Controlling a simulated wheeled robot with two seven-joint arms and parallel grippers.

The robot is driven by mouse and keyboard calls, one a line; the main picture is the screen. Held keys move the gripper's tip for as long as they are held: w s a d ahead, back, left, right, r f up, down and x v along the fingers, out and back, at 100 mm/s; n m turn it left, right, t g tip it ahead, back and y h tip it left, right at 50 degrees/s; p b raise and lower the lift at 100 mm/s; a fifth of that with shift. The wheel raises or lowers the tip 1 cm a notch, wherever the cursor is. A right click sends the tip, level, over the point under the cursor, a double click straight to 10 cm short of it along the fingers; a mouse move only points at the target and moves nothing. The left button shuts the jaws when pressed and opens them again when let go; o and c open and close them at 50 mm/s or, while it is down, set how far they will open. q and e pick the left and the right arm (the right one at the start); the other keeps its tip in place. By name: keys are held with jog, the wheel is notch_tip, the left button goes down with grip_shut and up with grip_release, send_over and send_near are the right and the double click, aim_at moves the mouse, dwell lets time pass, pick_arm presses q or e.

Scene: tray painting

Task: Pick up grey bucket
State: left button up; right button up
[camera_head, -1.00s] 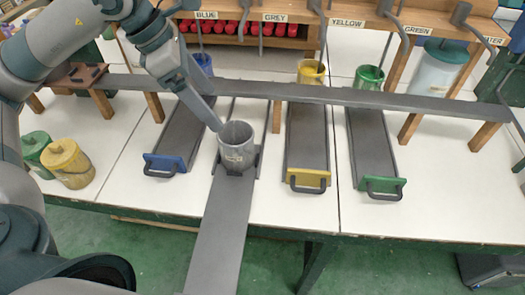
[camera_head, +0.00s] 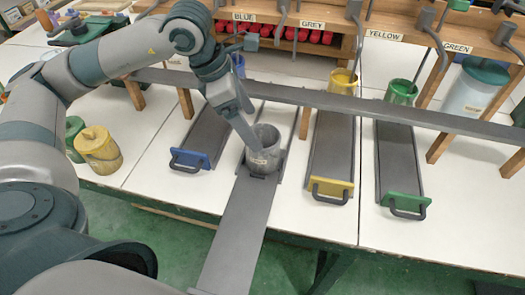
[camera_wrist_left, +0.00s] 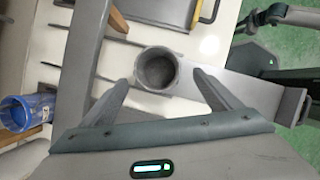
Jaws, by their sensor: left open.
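The grey bucket (camera_head: 263,157) stands upright and open-topped on a grey sliding tray (camera_head: 236,225) that is pulled out over the table's front edge. My left gripper (camera_head: 254,141) is angled down at the bucket, and a finger overlaps its left side in the head view. In the left wrist view the grey bucket (camera_wrist_left: 157,72) lies between the tips of the spread fingers of my left gripper (camera_wrist_left: 160,78). The fingers are open, with small gaps to the bucket in that view. I cannot tell their height against the rim.
Blue (camera_head: 190,159), yellow (camera_head: 331,190) and green (camera_head: 404,205) handled trays flank the grey one. A long grey bar (camera_head: 330,101) crosses behind the bucket. Yellow (camera_head: 99,154) and green (camera_head: 73,135) lidded pots stand at left. The white table front has bare patches.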

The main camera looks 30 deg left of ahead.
aim_at(258, 135)
pick_arm(q)
jog(key=x, duration=0.5)
pick_arm(e)
jog(key=shift+d+f, duration=0.15)
jog(key=shift+f, duration=0.65)
jog(key=shift+s, duration=0.15)
pick_arm(q)
jog(key=shift+w+f+p, duration=0.1)
jog(key=shift+f+p, duration=0.25)
jog(key=shift+f, duration=0.15)
jog(key=shift+w+f+p, duration=0.15)
jog(key=shift+f+p, duration=0.2)
jog(key=shift+f, duration=0.65)
jog(key=shift+x, duration=0.95)
jog(key=shift+w+f, duration=0.15)
jog(key=shift+f, duration=0.05)
pick_arm(e)
jog(key=shift+s+d+f, duration=0.1)
jog(key=shift+s+f, duration=0.15)
jog(key=shift+f, duration=0.25)
jog(key=shift+s+f, duration=0.2)
jog(key=shift+f, duration=0.3)
